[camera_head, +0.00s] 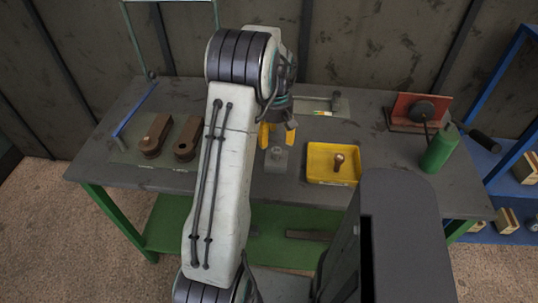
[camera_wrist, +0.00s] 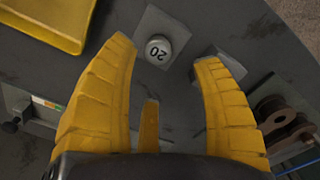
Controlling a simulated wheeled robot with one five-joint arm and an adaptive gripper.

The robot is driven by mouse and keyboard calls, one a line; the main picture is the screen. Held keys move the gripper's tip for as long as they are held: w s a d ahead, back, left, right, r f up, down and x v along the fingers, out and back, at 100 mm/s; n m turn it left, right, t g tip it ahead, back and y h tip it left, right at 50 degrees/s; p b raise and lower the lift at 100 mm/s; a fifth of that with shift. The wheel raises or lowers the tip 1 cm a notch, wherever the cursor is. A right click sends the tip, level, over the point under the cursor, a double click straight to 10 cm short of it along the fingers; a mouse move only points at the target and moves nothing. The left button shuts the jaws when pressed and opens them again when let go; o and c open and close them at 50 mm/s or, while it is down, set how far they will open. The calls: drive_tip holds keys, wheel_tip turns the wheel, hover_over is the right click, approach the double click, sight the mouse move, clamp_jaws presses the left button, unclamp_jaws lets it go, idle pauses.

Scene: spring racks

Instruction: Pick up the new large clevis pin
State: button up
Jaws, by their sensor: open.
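A pale round pin head marked 20 (camera_wrist: 158,48), which looks like the large clevis pin, sits in a square grey block (camera_wrist: 178,22). In the head view the block (camera_head: 276,164) stands on the table, just below my gripper (camera_head: 277,137). My yellow fingers are open and empty. In the wrist view the pin head lies between the fingertips, clear of both. The pin's shank is hidden. A second grey block (camera_wrist: 232,64) is partly hidden behind the right finger, so I cannot tell what it holds.
A yellow tray (camera_head: 313,176) with a brown pin (camera_head: 339,161) is right of the block. Brown links (camera_head: 156,134) lie at left. A green bottle (camera_head: 439,150) and a red stand (camera_head: 404,104) are at right. The table's front strip is clear.

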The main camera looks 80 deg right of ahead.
sight(277, 150)
drive_tip(key=n, duration=0.3)
drive_tip(key=shift+a+f+n, duration=0.1)
drive_tip(key=shift+f+n, duration=0.15)
drive_tip(key=shift+n, duration=0.05)
drive_tip(key=shift+s+f+p, duration=0.2)
drive_tip(key=shift+f+p, duration=0.65)
drive_tip(key=shift+f, duration=2.6)
clamp_jaws()
